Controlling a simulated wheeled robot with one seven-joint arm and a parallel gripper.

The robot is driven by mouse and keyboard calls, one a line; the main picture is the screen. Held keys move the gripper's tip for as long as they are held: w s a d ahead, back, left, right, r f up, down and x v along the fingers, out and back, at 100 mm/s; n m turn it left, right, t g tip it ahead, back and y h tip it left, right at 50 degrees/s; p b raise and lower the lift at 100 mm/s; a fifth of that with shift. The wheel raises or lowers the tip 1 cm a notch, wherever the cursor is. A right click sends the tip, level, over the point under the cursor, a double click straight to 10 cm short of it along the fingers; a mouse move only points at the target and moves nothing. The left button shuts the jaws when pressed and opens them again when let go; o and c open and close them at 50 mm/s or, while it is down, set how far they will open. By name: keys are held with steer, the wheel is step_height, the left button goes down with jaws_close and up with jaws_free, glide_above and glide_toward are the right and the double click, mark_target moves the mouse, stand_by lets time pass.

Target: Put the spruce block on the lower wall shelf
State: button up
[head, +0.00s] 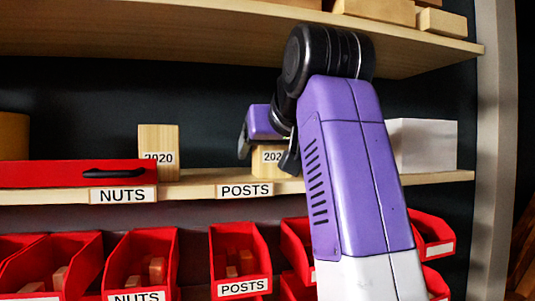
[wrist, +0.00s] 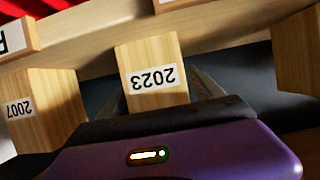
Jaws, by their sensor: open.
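A pale wooden block labelled 2023 (wrist: 152,52) is in the middle of the wrist view. In the head view a block with a label starting 202 (head: 268,163) stands on the lower wall shelf (head: 200,190), above the POSTS label. My gripper (head: 267,148) is at this block, open, with a finger on either side of it. In the wrist view the block stands between the dark fingers, and contact cannot be seen. My arm hides the shelf to its right. I cannot tell by looks which block is spruce.
Another wooden block (head: 158,145) stands to the left, behind a red box (head: 75,173). A block labelled 2007 (wrist: 45,105) is close by in the wrist view. A pale box (head: 425,145) stands at right. The upper shelf (head: 170,28) is overhead; red bins (head: 240,260) hang below.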

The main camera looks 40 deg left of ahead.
steer(key=b+v, duration=0.3)
steer(key=v, duration=0.8)
steer(key=shift+s+d, duration=0.1)
